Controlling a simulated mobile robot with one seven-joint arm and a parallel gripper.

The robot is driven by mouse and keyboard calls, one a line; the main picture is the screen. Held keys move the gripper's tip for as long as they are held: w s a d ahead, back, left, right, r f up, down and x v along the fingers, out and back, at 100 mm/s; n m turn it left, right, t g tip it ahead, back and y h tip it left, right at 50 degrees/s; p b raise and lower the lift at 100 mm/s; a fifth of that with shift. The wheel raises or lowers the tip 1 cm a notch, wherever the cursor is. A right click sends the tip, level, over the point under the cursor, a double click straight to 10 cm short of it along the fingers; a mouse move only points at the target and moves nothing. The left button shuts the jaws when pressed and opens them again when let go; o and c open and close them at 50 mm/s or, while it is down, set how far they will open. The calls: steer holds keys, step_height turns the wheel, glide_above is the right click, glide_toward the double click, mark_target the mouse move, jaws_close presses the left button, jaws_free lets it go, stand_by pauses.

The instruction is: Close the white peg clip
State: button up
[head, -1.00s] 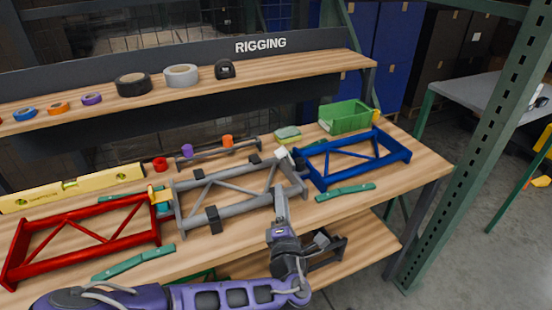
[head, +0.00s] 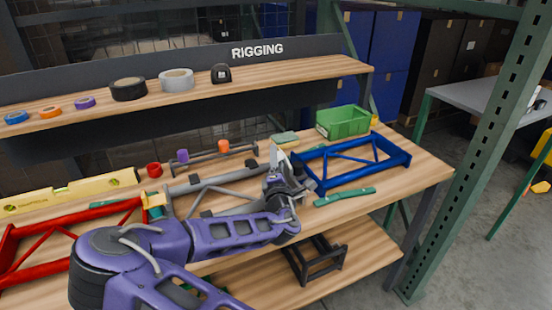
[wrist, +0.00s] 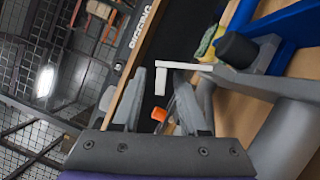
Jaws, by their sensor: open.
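The white peg clip (wrist: 186,66) shows in the wrist view as a thin L-shaped bar, swung out from the grey frame's end post (wrist: 245,82), with its short leg pointing down. My gripper (wrist: 160,95) is open; the short leg appears between its fingertips in the picture. I cannot tell whether a finger touches it. In the head view, my gripper (head: 281,158) is at the right end of the grey frame (head: 215,180), by the blue frame (head: 352,160). There the fingers and wrist largely hide the clip.
A red frame (head: 45,243) joins the grey one at the left near a yellow clip (head: 154,200). A green bin (head: 343,121), a sponge (head: 285,138) and a rail with purple and orange rings (head: 213,153) stand behind. A green strap (head: 345,197) lies at the front right.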

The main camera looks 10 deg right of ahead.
jaws_close()
stand_by(0.3)
steer(key=shift+r, duration=0.15)
